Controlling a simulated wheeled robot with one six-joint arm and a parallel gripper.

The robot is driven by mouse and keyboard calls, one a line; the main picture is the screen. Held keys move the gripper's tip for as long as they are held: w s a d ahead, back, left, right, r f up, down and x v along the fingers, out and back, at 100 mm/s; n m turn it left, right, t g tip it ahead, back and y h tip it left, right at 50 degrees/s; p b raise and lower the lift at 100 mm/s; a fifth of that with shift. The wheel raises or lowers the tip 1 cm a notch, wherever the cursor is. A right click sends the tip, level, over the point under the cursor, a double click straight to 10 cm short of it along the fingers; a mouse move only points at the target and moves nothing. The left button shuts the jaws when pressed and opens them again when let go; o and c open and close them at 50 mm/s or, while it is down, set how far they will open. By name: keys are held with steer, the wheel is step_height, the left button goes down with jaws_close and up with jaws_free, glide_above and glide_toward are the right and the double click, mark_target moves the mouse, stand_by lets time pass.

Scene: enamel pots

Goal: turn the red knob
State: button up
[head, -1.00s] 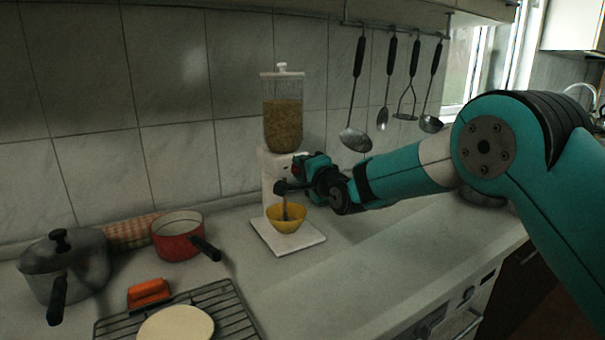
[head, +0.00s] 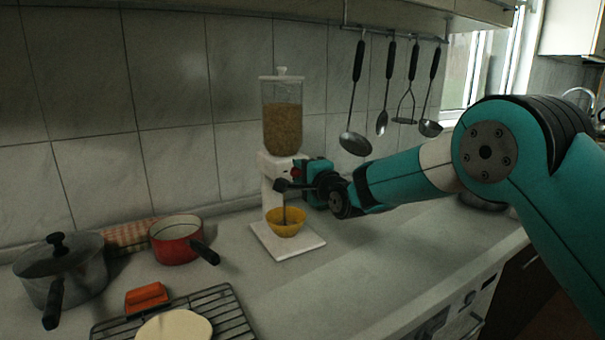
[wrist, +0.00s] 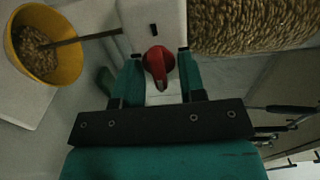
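The red knob (wrist: 158,65) is on the front of the white dispenser base (wrist: 153,20), near the middle of the wrist view. In the head view only a small red patch of the knob (head: 295,172) shows beside my gripper (head: 300,184). In the wrist view my gripper (wrist: 160,72) is open, with one teal finger on each side of the knob. A narrow gap seems to show on both sides; contact is hard to tell. The dispenser's clear hopper (head: 283,117) holds brown grain. A yellow bowl (head: 286,224) with grain in it stands below.
A thin brown column (wrist: 85,41) reaches from the dispenser into the bowl. A red saucepan (head: 177,243), a grey lidded pot (head: 80,272) and a wire rack (head: 228,312) stand left. Utensils (head: 356,144) hang behind. The counter front is clear.

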steer(key=b+v, duration=0.4)
steer(key=v, duration=1.3)
steer(key=shift+s, duration=0.2)
steer(key=shift+d, duration=0.15)
steer(key=o, duration=0.6)
steer(key=w+a+n+p, duration=0.3)
steer(key=w+n+p, duration=0.1)
steer(key=n, duration=0.2)
steer(key=w+a+n+p, duration=0.4)
steer(key=w+n, duration=0.1)
steer(key=n, duration=0.1)
steer(key=w+a+n+p, duration=0.3)
steer(key=w+n+p, duration=0.2)
steer(key=shift+a+r+n, duration=0.2)
steer(key=shift+a+n, duration=0.1)
steer(key=shift+n, duration=0.1)
